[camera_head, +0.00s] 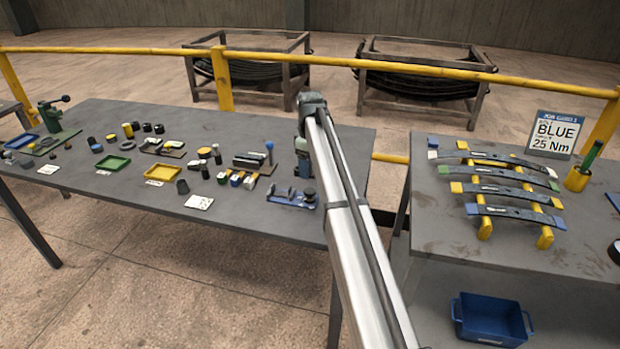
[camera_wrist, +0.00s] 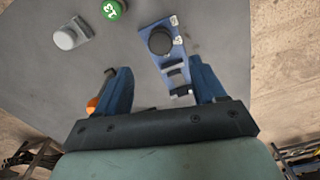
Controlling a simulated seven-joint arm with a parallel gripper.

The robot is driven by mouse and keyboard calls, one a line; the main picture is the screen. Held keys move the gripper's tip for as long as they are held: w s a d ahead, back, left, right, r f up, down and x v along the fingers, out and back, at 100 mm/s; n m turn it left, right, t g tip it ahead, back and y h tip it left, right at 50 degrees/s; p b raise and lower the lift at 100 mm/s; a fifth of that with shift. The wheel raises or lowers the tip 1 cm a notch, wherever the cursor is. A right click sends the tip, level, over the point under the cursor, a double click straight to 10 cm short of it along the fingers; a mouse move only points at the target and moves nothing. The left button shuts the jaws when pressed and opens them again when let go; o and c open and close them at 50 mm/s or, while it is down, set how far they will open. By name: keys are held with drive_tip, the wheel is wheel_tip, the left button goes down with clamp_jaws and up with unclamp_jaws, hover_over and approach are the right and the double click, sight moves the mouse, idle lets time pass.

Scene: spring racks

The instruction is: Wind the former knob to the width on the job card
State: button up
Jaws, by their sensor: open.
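The former is a blue plate (camera_head: 292,198) near the right end of the left table, with a dark round knob (camera_head: 309,194). In the wrist view, the black knob (camera_wrist: 160,41) sits toward the far end of the blue plate, beside small white labels that I cannot read. Dark blocks lie along the plate nearer me. My gripper (camera_wrist: 162,84) is open, its blue fingers apart and the near end of the plate between them in the picture. It looks above the plate, not touching the knob. The job card (camera_head: 555,133) shows "BLUE" and "25 Nm"; its other text is unclear.
A green round piece (camera_wrist: 112,10) and a pale block (camera_wrist: 71,36) lie left of the former. A dark fixture with a blue-knobbed lever (camera_head: 268,147) stands nearby. The right table holds a yellow rack (camera_head: 485,226) of dark springs. A gap separates the tables.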

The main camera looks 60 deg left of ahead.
drive_tip(key=shift+r, duration=2.45)
drive_tip(key=shift+w, duration=0.1)
